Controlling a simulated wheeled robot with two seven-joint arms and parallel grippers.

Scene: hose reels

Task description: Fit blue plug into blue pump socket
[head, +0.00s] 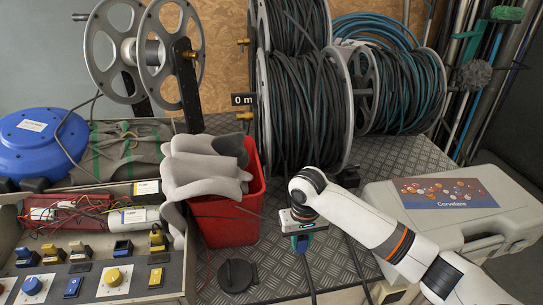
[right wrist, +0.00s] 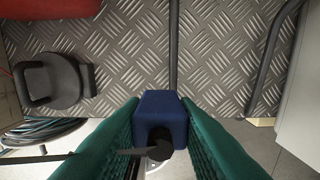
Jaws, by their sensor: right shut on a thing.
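My right gripper (head: 301,243) points down over the tread plate, right of the red bin. In the right wrist view its green-padded fingers are shut on the blue plug (right wrist: 160,108), a dark blue block with a black cable end facing the camera. In the head view the plug is mostly hidden by the gripper. The control panel (head: 130,273) at lower left carries blue and yellow fittings, among them a blue socket-like fitting (head: 122,248) beside a yellow one. I cannot tell which is the pump socket. The plug is well right of the panel. My left gripper is not in view.
A red bin (head: 231,222) with grey gloves stands between panel and gripper. A black round cap (head: 237,275) lies on the tread plate, also in the right wrist view (right wrist: 52,82). Hose reels (head: 305,110) stand behind; a grey case (head: 440,210) lies right. Black cables run nearby.

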